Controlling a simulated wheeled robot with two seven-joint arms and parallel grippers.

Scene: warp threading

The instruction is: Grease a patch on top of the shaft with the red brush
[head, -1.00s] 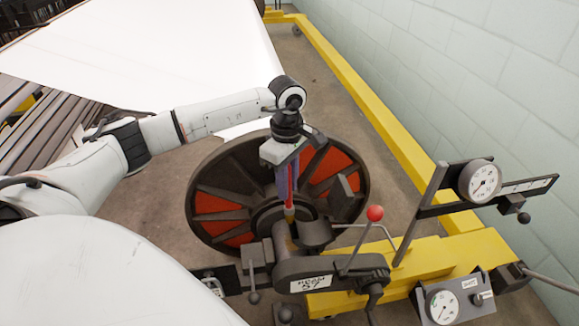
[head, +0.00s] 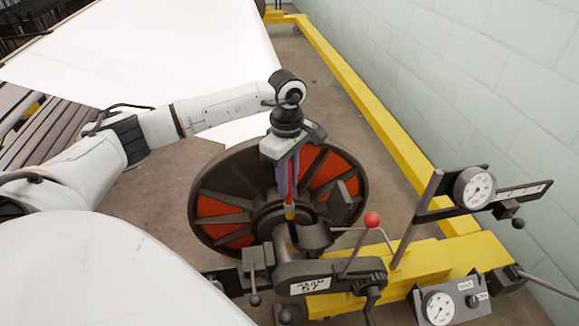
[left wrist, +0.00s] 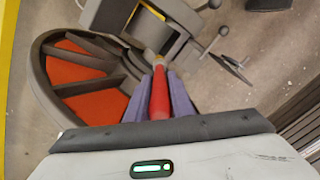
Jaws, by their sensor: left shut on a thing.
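My left gripper (head: 287,180) points down over the hub of the large wheel, shut on the red brush (head: 289,205). Its purple fingers clasp the brush's red handle. In the left wrist view the brush (left wrist: 175,97) stands between the two purple fingers (left wrist: 159,92), with a yellowish end toward the shaft area. The shaft (head: 284,240) shows as a short piece below the brush, between the wheel hub and the dark bracket. I cannot tell whether the bristles touch it. My right gripper is not in view.
The dark wheel with red panels (head: 215,206) stands behind the shaft. A red-knobbed lever (head: 372,219), a labelled bracket (head: 325,283) and a gauge (head: 474,188) crowd the right side. A yellow frame (head: 420,262) runs along the wall.

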